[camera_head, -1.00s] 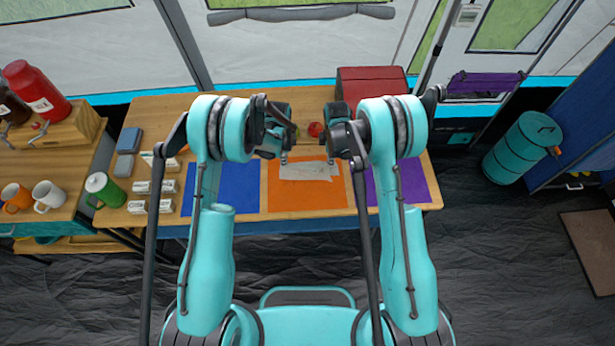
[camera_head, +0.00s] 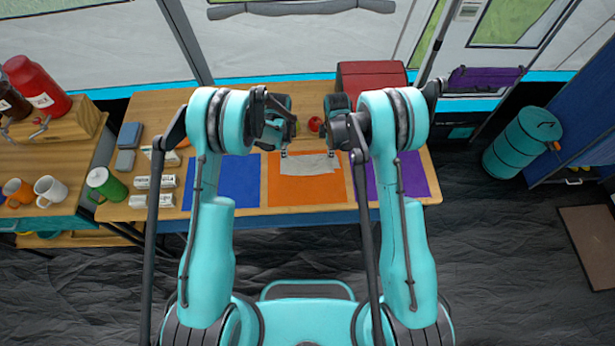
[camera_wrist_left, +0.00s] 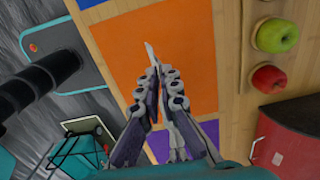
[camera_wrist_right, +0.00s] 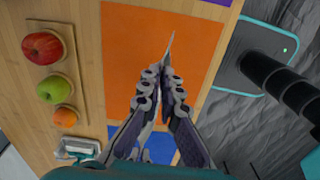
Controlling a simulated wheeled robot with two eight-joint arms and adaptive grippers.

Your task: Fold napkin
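The light grey napkin (camera_head: 310,166) is in front of the far part of the orange mat (camera_head: 307,192) in the head view. Its upper edge runs between my two grippers. My left gripper (camera_head: 284,153) is shut on the napkin's left upper corner, and my right gripper (camera_head: 335,153) on its right upper corner. In the left wrist view the napkin (camera_wrist_left: 149,50) is a thin pale sliver beyond the closed fingers. It shows likewise edge-on in the right wrist view (camera_wrist_right: 171,42), so it hangs roughly upright. I cannot tell whether its lower edge touches the mat.
A blue mat (camera_head: 230,184) and a purple mat (camera_head: 405,178) flank the orange one. A red apple (camera_wrist_right: 42,47) and a green apple (camera_wrist_right: 52,89) sit behind it, near a red box (camera_head: 370,75). A green mug (camera_head: 105,186) and white packets (camera_head: 155,182) stand left.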

